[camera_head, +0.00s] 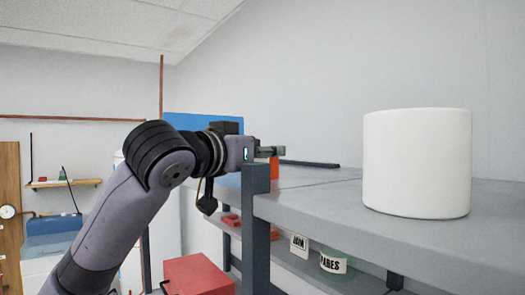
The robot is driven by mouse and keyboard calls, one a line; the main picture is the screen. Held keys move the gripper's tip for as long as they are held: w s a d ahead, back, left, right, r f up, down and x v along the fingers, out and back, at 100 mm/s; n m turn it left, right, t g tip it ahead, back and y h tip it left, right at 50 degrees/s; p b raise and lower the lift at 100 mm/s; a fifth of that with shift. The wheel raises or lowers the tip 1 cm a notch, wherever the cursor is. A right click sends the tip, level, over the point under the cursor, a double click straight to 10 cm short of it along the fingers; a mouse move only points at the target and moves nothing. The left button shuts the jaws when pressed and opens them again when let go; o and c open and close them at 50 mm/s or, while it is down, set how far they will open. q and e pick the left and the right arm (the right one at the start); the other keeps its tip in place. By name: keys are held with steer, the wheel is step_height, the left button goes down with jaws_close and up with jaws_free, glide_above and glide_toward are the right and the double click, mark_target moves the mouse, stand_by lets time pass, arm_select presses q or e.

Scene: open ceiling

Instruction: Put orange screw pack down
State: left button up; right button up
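The orange screw pack (274,171) shows as a small orange patch just right of the grey shelf post, at the left end of the upper shelf (330,196). My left gripper (275,151) is right at its top, seen from the side. The fingers overlap in this view, so I cannot tell whether they are open or shut on the pack. The post hides part of the pack, and I cannot tell whether its underside touches the shelf. My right gripper is not in view.
A large white cylinder (417,163) stands on the shelf at the right. A dark flat bar (309,164) lies near the wall behind the pack. The shelf between pack and cylinder is clear. Labelled containers (333,261) sit on the lower shelf; a red box (200,274) is below.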

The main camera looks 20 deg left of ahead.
arm_select(q)
steer(key=o, duration=0.4)
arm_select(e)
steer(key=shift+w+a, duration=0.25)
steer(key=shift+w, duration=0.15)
arm_select(q)
steer(key=shift+r, duration=0.1)
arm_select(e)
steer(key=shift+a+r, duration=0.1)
arm_select(q)
steer(key=shift+s+a, duration=0.1)
steer(key=b+v, duration=0.3)
steer(key=v, duration=0.8)
steer(key=shift+s+a, duration=0.15)
steer(key=shift+s, duration=0.25)
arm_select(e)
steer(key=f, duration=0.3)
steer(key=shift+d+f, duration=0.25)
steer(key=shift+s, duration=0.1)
